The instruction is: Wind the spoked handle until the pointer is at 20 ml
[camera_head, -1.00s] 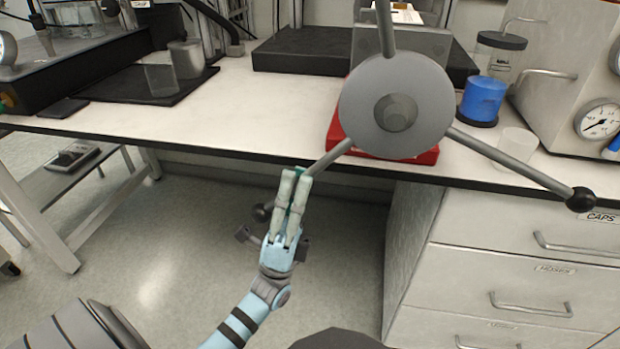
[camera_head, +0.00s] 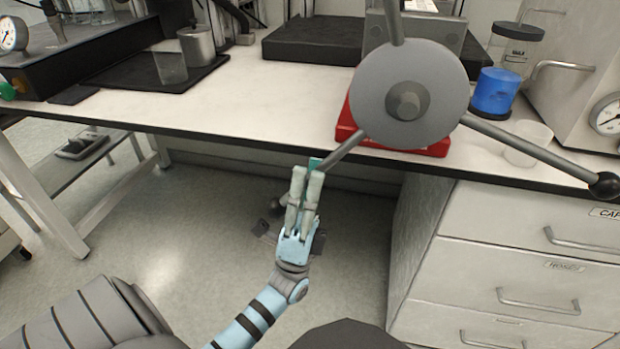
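The spoked handle (camera_head: 440,110) is a grey round disc with a hub in its middle and three rod spokes. One spoke rises out of the top of the picture. One runs right and down to a black ball knob (camera_head: 605,185), and one runs down and left to another dark knob (camera_head: 275,203). My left gripper (camera_head: 307,176) is at the lower-left spoke, its pale fingers close together and overlapping the rod near the knob. I cannot tell whether they clamp it. A green patch shows at the fingertips. My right gripper is not in view. No pointer or ml scale can be made out.
A white bench (camera_head: 270,110) with a dark front edge lies behind the handle. A red base (camera_head: 350,125) sits behind the disc, with a blue-filled vessel (camera_head: 495,92) and a clear cup (camera_head: 528,140) to its right. Drawers (camera_head: 530,250) stand below right. The floor below left is open.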

